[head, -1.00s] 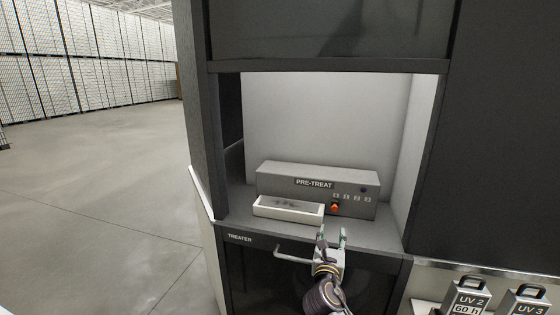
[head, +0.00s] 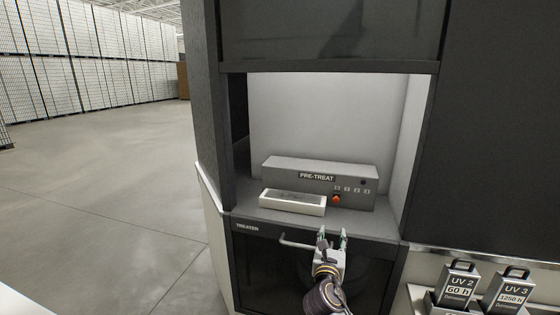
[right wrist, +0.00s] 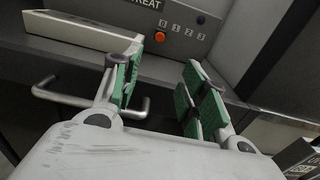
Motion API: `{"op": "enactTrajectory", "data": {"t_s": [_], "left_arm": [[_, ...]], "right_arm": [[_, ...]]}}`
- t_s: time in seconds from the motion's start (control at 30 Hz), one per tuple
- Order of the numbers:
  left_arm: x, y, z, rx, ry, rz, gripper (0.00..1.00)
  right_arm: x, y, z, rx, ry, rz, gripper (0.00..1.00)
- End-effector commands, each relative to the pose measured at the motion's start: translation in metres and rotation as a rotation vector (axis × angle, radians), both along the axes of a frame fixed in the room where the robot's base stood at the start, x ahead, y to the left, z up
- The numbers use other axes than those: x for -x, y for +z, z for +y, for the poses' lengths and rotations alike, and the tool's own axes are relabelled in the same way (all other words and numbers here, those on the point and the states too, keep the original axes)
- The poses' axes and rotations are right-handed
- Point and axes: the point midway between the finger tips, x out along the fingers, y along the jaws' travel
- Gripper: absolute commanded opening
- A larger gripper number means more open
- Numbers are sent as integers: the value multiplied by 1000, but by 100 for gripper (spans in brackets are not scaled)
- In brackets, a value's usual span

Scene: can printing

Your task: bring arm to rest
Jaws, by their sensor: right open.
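My right gripper (head: 333,236) is open and empty in the head view, in front of the treater shelf's front edge, with its arm coming up from the bottom. In the right wrist view its green-padded fingers (right wrist: 158,92) stand apart with nothing between them. Beyond them is the grey PRE-TREAT unit (head: 318,183) with an orange-red button (head: 337,199) and a row of numbered marks. My left gripper is in neither view.
A white open tray (head: 292,209) sits on the shelf in front of the unit. A bar handle (head: 296,244) sticks out from the dark TREATER door below. Cartridges UV 2 (head: 457,284) and UV 3 (head: 508,291) stand at lower right. Open floor (head: 110,190) lies to the left.

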Motion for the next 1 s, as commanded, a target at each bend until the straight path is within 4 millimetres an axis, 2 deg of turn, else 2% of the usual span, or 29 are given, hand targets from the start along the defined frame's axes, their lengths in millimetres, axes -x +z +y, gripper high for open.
{"op": "enactTrajectory", "data": {"t_s": [0.43,0.63,0.87,1.0], "left_arm": [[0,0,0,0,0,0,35],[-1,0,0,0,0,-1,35],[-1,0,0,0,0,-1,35],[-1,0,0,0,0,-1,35]], "right_arm": [[9,-15,-9,-134,-21,17,43],[19,-29,-18,-262,-46,31,43],[37,-54,-32,-489,-101,54,43],[56,-77,-43,-692,-165,72,43]]}}
